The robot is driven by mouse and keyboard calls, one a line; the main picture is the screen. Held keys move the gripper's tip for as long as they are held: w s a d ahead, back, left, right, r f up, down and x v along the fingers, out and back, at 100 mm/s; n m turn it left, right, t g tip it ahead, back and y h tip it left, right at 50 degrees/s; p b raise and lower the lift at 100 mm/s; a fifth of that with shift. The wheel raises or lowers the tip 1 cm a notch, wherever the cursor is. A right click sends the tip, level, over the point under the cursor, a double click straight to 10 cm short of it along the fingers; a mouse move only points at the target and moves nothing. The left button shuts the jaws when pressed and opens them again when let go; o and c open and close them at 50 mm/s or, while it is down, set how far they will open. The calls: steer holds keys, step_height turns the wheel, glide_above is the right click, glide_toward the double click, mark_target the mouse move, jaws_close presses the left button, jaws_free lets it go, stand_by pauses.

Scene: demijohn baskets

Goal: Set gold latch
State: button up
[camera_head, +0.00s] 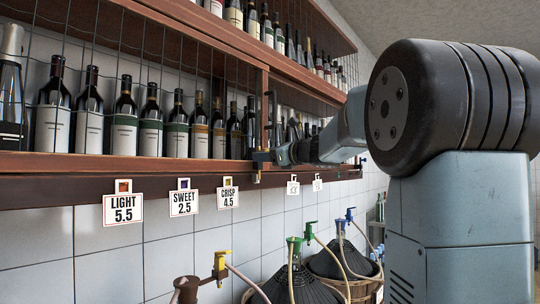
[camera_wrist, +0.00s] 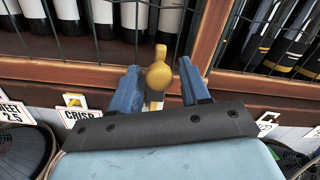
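The gold latch (camera_wrist: 157,76) has a rounded gold knob and a narrow stem, and shows in the wrist view in front of the wooden shelf edge. My gripper (camera_wrist: 160,67) is open, with one blue finger on each side of the latch. A gap shows between the latch and the right finger; the left finger is closer, and I cannot tell whether it touches. In the head view my gripper (camera_head: 262,157) is at the shelf edge by the upright post, and a small gold part (camera_head: 257,178) shows just below it. The rest of the latch is hidden there.
Wire mesh doors (camera_head: 150,75) cover shelves of wine bottles. Price tags such as the CRISP tag (camera_head: 228,194) hang below the shelf edge. Demijohns in baskets (camera_head: 330,266) with coloured taps and hoses stand below, along the tiled wall.

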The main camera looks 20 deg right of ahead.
steer(key=shift+o, duration=0.4)
steer(key=shift+s+r, duration=0.1)
steer(key=v, duration=1.3)
steer(key=shift+s+d, duration=0.2)
steer(key=shift+d, duration=0.05)
steer(key=shift+a, duration=0.1)
steer(key=s+a+f+n+g+h, duration=0.1)
steer(key=s+a+f+n+g, duration=0.4)
steer(key=f, duration=0.4)
steer(key=s+a+f+n+g+h, duration=0.1)
steer(key=s+a+f+n+g, duration=0.1)
steer(key=s+a+f+n, duration=0.55)
steer(key=s+f+n+g+h, duration=0.2)
steer(key=s+f+n+h, duration=0.5)
steer(key=s+f+n, duration=0.5)
steer(key=shift+s+d+f+n+g, duration=0.3)
steer(key=shift+f+n, duration=0.55)
steer(key=shift+f, duration=0.95)
steer(key=shift+w+d, duration=0.1)
